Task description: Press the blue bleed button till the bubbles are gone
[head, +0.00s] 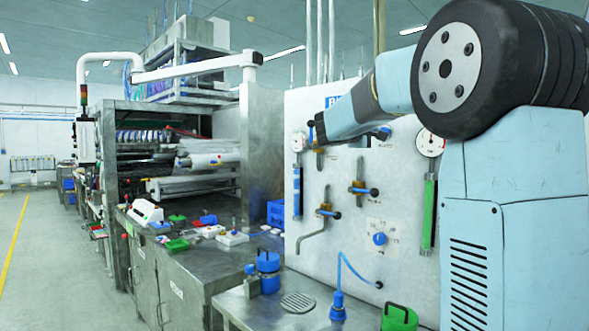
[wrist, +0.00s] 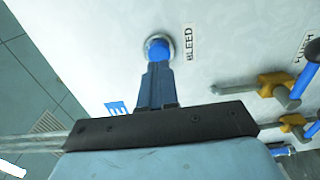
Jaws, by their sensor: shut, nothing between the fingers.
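The blue bleed button (wrist: 158,48) sits in a round metal ring on the white panel in the wrist view, beside the label BLEED (wrist: 188,43). My gripper (wrist: 157,67) is shut and empty, its blue fingertips lined up with the button and right at its lower edge. I cannot tell whether they touch or press it. In the head view my gripper (head: 316,130) is at the panel's upper left and the button cannot be clearly made out. A narrow sight tube (head: 297,185) hangs below it on the panel; bubbles in it are too small to tell.
Yellow valves with levers (wrist: 276,84) are at the right of the wrist view. The panel (head: 350,255) also carries valves, a blue knob (head: 380,239), a green-filled tube (head: 428,213) and a gauge (head: 430,143). Blue containers (head: 268,262) stand on the steel bench (head: 250,305) below.

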